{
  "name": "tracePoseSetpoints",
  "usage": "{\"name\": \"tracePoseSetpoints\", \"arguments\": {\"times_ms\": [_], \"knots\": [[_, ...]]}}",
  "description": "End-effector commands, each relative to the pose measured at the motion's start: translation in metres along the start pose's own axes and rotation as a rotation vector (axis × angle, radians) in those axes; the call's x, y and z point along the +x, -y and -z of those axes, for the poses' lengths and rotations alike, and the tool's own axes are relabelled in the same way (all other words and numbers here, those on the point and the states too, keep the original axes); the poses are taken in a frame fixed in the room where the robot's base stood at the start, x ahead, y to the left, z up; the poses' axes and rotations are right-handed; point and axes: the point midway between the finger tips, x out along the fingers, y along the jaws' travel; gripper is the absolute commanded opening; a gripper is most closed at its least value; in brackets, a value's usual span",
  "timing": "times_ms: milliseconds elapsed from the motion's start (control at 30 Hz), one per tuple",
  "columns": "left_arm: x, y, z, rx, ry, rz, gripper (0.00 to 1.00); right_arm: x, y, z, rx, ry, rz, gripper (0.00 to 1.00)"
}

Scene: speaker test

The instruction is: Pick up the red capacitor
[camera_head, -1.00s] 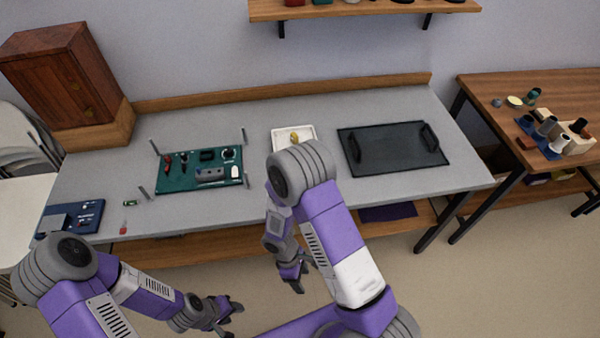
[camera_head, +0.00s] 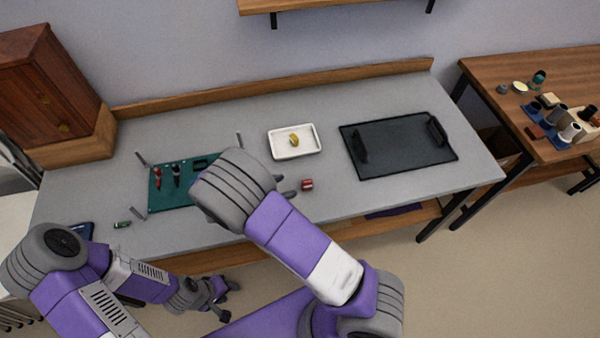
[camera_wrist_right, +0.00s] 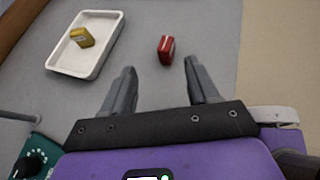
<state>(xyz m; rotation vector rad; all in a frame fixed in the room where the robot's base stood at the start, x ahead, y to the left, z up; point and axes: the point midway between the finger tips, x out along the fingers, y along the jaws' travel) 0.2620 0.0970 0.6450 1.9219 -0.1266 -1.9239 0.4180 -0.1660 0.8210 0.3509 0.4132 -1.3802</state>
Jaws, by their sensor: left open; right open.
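The red capacitor (camera_head: 307,184) lies on the grey bench, right of the green board. In the right wrist view the red capacitor (camera_wrist_right: 166,49) is just beyond my fingertips, roughly between their lines and apart from them. My right gripper (camera_head: 284,186) is open and empty over the bench, left of the capacitor. Its two fingers also show in the right wrist view (camera_wrist_right: 160,67). My left gripper (camera_head: 229,301) is open and empty in front of the bench, below its front edge.
A white tray (camera_head: 272,150) holding a yellow part (camera_head: 293,140) stands behind the capacitor. A black tray (camera_head: 400,155) with handles lies to the right. The green board (camera_head: 165,203) with parts and corner posts is partly hidden by my right arm. Bare bench surrounds the capacitor.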

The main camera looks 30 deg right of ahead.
Motion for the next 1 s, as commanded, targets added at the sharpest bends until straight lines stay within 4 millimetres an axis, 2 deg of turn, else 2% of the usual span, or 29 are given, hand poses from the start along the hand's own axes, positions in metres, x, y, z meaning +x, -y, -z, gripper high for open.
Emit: {"name": "tracePoseSetpoints", "arguments": {"times_ms": [267,500,633,833,867,1000], "knots": [[0.010,0.004,0.000,0.000,0.001,0.000,0.44,0.031,0.003,0.001,-0.001,0.000,0.003,0.59],[0.022,0.009,0.001,-0.001,0.001,0.000,0.44,0.066,0.006,0.001,0.001,-0.001,0.004,0.59],[0.023,0.009,0.001,0.000,0.001,0.000,0.44,0.074,0.006,0.000,0.001,-0.001,0.004,0.59],[0.023,0.009,0.001,0.000,0.001,0.000,0.44,0.074,0.006,0.000,0.001,-0.001,0.003,0.59],[0.023,0.009,0.001,0.000,0.001,0.000,0.44,0.074,0.006,0.000,0.001,-0.001,0.003,0.58],[0.023,0.009,0.001,0.000,0.001,0.000,0.44,0.074,0.006,0.000,0.001,-0.001,0.003,0.36]]}}
